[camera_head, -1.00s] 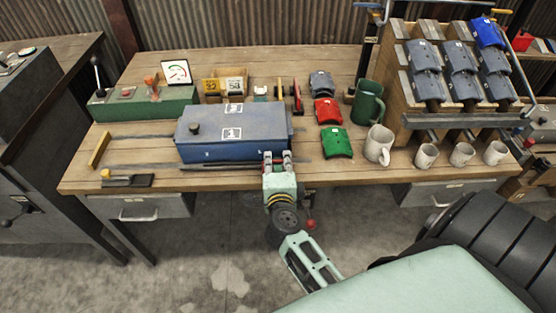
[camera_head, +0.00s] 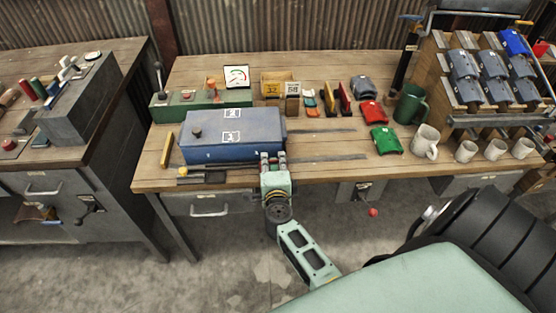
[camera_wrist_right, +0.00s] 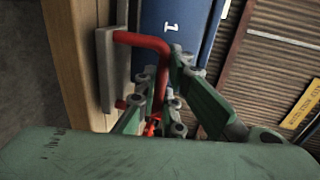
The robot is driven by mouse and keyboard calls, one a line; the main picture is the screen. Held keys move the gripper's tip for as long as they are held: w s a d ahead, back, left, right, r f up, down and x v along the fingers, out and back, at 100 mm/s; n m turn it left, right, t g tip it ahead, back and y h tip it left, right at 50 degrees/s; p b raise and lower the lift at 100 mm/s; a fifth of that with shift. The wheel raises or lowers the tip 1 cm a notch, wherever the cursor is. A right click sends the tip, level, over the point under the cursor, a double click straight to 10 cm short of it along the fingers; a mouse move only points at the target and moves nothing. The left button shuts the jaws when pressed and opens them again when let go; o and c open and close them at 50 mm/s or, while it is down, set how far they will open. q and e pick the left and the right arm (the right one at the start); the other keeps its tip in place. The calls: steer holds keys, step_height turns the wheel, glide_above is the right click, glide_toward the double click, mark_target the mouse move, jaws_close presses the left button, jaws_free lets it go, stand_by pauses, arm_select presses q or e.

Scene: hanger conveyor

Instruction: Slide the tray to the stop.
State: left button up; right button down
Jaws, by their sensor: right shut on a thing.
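The blue tray (camera_head: 245,148), a box-like block with white labels and a dark knob on top, sits on the wooden bench. The yellow stop (camera_head: 167,149) stands just left of it; I cannot tell whether they touch. My right gripper (camera_head: 272,160) is at the tray's front right side. In the right wrist view the gripper (camera_wrist_right: 155,95) is shut on a red handle (camera_wrist_right: 145,41) beside the blue tray wall (camera_wrist_right: 172,30), which is marked 1. The fingers partly hide the handle. My left gripper is not in view.
Dark rails (camera_head: 325,157) lie bare on the bench right of the tray. A green control box (camera_head: 187,107) stands behind it. Red (camera_head: 373,112) and green (camera_head: 386,140) curved pieces and several mugs are farther right. A small dark-and-yellow item (camera_head: 200,177) lies at the front left.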

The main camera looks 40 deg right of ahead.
steer(key=w+a, duration=0.2)
steer(key=a, duration=0.1)
steer(key=w+a, duration=0.1)
steer(key=a, duration=0.1)
steer(key=shift+f, duration=0.1)
steer(key=shift+w+a, duration=0.25)
steer(key=shift+a, duration=0.15)
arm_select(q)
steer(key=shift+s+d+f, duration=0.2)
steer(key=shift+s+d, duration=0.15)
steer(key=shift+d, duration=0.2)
arm_select(e)
steer(key=shift+a, duration=0.1)
steer(key=c, duration=1.9)
jaws_free()
steer(key=shift+w+a, duration=0.15)
steer(key=shift+a, duration=0.05)
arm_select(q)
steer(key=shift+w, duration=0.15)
arm_select(e)
steer(key=shift+o, duration=0.3)
steer(key=shift+d, duration=0.1)
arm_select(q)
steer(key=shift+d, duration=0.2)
arm_select(e)
steer(key=shift+d, duration=0.1)
